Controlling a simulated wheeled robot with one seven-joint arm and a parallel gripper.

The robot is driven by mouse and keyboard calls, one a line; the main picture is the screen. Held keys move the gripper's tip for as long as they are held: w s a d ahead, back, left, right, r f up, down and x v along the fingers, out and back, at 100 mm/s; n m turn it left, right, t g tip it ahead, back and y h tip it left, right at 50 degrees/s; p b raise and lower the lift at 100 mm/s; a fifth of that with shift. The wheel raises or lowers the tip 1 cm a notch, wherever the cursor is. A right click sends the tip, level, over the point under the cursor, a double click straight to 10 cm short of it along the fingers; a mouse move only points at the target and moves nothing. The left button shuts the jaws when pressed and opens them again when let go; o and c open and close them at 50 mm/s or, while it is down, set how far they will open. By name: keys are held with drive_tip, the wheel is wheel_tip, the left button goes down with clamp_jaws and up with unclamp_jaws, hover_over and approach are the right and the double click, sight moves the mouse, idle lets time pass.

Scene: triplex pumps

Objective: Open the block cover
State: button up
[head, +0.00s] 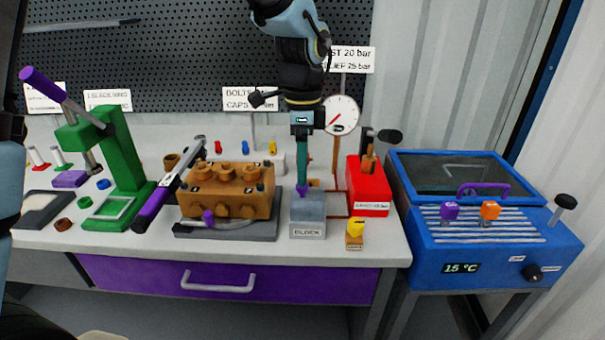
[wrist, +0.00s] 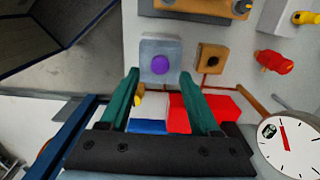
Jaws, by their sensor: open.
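The grey box labelled BLOCK (head: 308,230) stands near the front of the bench. Its light grey cover (head: 316,206) lies on top, with a small purple knob (head: 302,191) on it. In the wrist view the cover (wrist: 147,46) appears as a pale square with the round purple knob (wrist: 160,64) in its middle. My gripper (head: 302,184) points straight down over the block, its teal fingertips close to the knob. In the wrist view my open gripper (wrist: 159,76) has one finger to each side of the knob's line. I cannot tell whether the fingertips touch anything.
A bronze pump body (head: 230,191) stands left of the block. The red box (head: 368,190) and the dial gauge (head: 341,115) are close on its right and behind. A yellow piece (head: 355,230) stands at front right. The blue bath (head: 490,210) is farther right.

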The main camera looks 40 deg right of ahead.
sight(308, 198)
drive_tip(key=shift+f, duration=1.75)
clamp_jaws()
